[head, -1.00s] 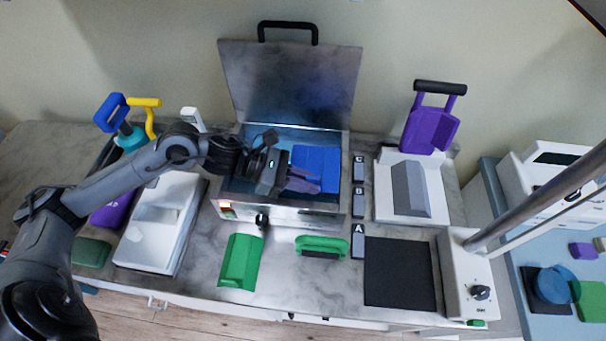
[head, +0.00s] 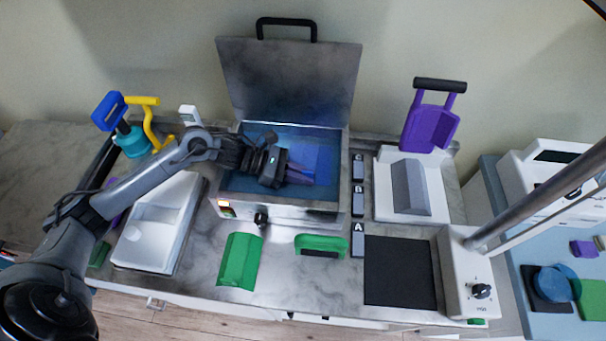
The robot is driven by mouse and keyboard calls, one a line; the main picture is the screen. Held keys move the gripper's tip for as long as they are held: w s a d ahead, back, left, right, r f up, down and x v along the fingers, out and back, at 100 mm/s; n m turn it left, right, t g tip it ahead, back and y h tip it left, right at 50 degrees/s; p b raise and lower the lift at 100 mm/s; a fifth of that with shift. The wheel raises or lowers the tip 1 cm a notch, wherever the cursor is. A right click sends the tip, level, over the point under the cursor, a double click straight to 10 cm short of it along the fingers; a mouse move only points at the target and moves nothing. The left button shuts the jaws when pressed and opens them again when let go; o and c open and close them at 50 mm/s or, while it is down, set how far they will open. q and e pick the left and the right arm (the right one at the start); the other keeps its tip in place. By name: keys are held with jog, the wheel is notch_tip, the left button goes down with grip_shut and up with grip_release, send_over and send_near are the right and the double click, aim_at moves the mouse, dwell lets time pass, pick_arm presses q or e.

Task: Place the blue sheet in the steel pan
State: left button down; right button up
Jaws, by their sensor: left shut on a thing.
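The steel pan (head: 325,217) stands at the middle back of the counter, with its lid (head: 288,80) raised upright behind it. Bluish water or a blue-tinted interior shows inside the pan. The blue sheet (head: 318,157) is down inside the pan on its right side and looks dim, as if under the water surface. My left gripper (head: 303,176) reaches into the pan from the left and is shut on the blue sheet near its left edge. The fingers partly hide the sheet. My right gripper is not in view.
Green pieces (head: 240,261) lie in front of the pan. Grey blocks marked A, B and C (head: 357,240) line its right side. A white tray (head: 160,225) is at the left, a black mat (head: 400,273) front right. A purple handled tool (head: 430,125) stands back right.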

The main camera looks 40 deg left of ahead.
pick_arm(q)
jog(key=shift+f+b, duration=0.35)
jog(key=shift+b, duration=0.2)
jog(key=c, duration=1.1)
grip_release()
jog(key=shift+r, duration=0.1)
jog(key=shift+c, duration=0.2)
jog(key=shift+r, duration=0.1)
jog(key=shift+a+r+p, duration=0.1)
jog(key=shift+r+p, duration=0.25)
jog(key=shift+p, duration=0.35)
jog(key=v, duration=0.5)
jog(key=shift+s+a+f, duration=0.15)
jog(key=shift+a, duration=0.05)
jog(key=shift+v, duration=0.95)
